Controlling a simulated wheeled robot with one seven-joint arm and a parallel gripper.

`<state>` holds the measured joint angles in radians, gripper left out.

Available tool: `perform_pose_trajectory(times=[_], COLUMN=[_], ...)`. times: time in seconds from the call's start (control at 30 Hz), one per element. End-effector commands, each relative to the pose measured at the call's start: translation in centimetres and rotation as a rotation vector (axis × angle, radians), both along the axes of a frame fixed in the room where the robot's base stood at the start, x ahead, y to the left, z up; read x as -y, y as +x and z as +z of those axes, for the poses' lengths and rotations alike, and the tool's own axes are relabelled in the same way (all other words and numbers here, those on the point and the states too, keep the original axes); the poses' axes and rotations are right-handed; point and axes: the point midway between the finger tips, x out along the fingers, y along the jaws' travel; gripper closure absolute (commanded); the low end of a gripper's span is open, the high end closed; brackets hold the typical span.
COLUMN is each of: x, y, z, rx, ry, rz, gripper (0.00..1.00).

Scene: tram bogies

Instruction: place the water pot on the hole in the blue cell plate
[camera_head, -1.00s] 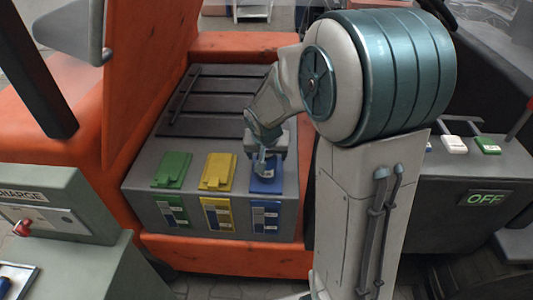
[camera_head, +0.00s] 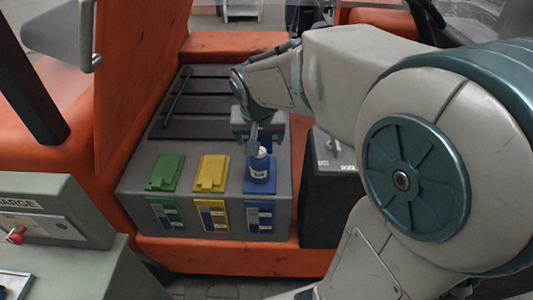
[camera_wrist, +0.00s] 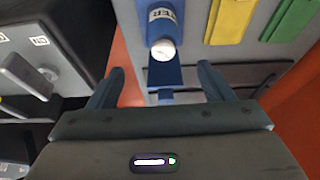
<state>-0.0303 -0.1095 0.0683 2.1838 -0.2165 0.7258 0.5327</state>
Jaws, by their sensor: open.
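My gripper (camera_head: 253,134) is just behind the pot. Its two fingers (camera_wrist: 162,75) are spread wide, with nothing between them, and apart from the pot.
A yellow plate (camera_head: 211,174) and a green plate (camera_head: 165,173) lie left on the same grey battery box (camera_head: 135,178). A dark cabinet (camera_head: 322,205) stands close on the right. A raised orange panel (camera_head: 130,80) rises at left. A grey charge console (camera_head: 50,210) is at lower left.

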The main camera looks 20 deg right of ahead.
Motion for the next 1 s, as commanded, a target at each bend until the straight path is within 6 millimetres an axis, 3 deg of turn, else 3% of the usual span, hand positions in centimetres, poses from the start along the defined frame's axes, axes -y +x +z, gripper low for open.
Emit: perform_pose_trajectory(times=[0.3, 0.43, 0.6, 1.0], x=[1.1, 1.1, 0.9, 0.9], y=[-11.2, -14.3, -15.7, -15.6], z=[-0.6, -1.4, -1.8, -1.7], rx=[-0.102, -0.129, -0.142, -0.141], ry=[0.010, 0.025, 0.033, 0.033], rz=[0.180, 0.247, 0.278, 0.277], gripper=[0.26, 0.26, 0.26, 0.26])
